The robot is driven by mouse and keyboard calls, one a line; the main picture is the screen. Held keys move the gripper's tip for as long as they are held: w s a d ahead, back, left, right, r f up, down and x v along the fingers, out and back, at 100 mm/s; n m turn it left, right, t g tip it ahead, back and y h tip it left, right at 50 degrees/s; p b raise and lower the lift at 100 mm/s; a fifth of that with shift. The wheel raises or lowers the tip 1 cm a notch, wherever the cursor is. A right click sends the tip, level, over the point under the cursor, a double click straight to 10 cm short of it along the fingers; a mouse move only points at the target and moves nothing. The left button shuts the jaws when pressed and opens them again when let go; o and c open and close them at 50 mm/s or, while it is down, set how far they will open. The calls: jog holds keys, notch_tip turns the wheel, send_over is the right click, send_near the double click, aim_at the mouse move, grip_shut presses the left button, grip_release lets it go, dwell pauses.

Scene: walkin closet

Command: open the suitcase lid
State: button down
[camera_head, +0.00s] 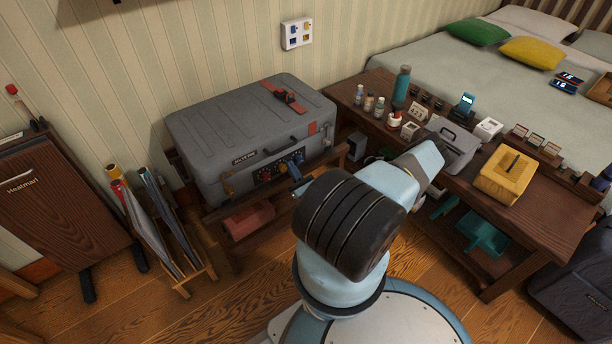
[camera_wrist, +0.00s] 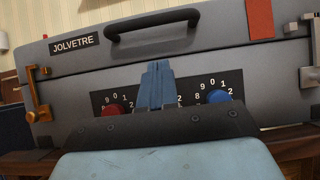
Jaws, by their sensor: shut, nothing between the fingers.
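The grey suitcase (camera_head: 215,125) lies flat on a wooden stand with its lid (camera_wrist: 200,38) closed. Its front has a dark handle (camera_wrist: 152,24), a brass latch (camera_wrist: 38,98) at left and a silver latch (camera_wrist: 308,76) at right. Whether the latches are fastened I cannot tell. A dial panel between them has a red dial (camera_wrist: 113,109) and a blue dial (camera_wrist: 219,96). My gripper (camera_wrist: 158,72) is shut and empty, in front of the panel's middle and below the handle. Its fingers hide what lies between the two dials; contact is unclear. In the head view my arm hides most of my gripper.
A low wooden table (camera_head: 545,215) with bottles, boxes and a yellow case (camera_head: 508,177) stands at right. A rack of rolls (camera_head: 165,225) stands left of the suitcase. The patterned wall is close behind it. Some floor (camera_head: 190,310) is clear in front.

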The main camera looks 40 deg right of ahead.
jog(key=shift+w+r, duration=0.25)
jog(key=shift+r, duration=0.5)
jog(key=shift+w+r, duration=0.2)
jog(key=shift+r, duration=0.5)
jog(key=shift+w+r, duration=0.25)
jog(key=shift+r, duration=0.5)
